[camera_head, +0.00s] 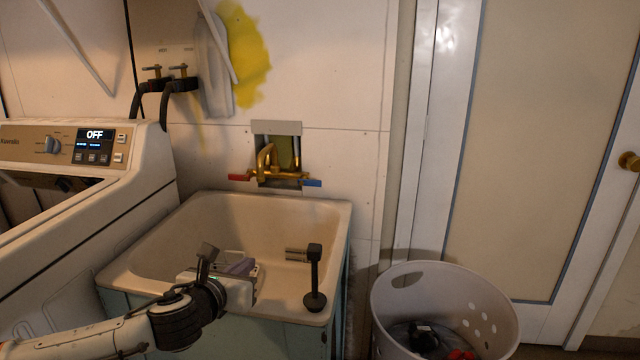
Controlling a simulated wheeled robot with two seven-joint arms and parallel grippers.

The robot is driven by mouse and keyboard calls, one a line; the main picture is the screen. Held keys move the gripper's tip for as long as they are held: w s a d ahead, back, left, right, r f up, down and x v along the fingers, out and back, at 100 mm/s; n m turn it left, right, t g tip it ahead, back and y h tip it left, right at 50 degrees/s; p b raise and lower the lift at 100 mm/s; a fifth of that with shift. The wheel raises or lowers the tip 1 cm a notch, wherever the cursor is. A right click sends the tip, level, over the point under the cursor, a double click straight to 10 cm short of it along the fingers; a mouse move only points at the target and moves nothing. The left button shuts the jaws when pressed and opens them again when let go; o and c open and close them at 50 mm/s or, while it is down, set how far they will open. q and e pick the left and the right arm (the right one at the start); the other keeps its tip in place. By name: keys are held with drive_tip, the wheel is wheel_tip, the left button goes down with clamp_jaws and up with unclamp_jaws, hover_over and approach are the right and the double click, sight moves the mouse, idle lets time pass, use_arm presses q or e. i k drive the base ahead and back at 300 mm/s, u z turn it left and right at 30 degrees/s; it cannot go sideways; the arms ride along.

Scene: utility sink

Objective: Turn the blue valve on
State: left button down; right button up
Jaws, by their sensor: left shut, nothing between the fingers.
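The blue valve handle (312,183) sticks out to the right at the base of the brass faucet (267,162), in the wall recess above the sink. A red valve handle (240,177) sticks out on the left side. My left gripper (247,267) is over the front part of the sink basin, below and left of the blue handle and well apart from it. It is shut and empty. My right gripper is not in view.
The beige sink (225,213) stands between a washing machine (148,160) and a white laundry basket (390,306). A black long-stemmed object (315,275) stands at the sink's front right. The space just in front of the faucet looks clear.

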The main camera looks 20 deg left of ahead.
sight(304, 181)
drive_tip(key=i, duration=0.9)
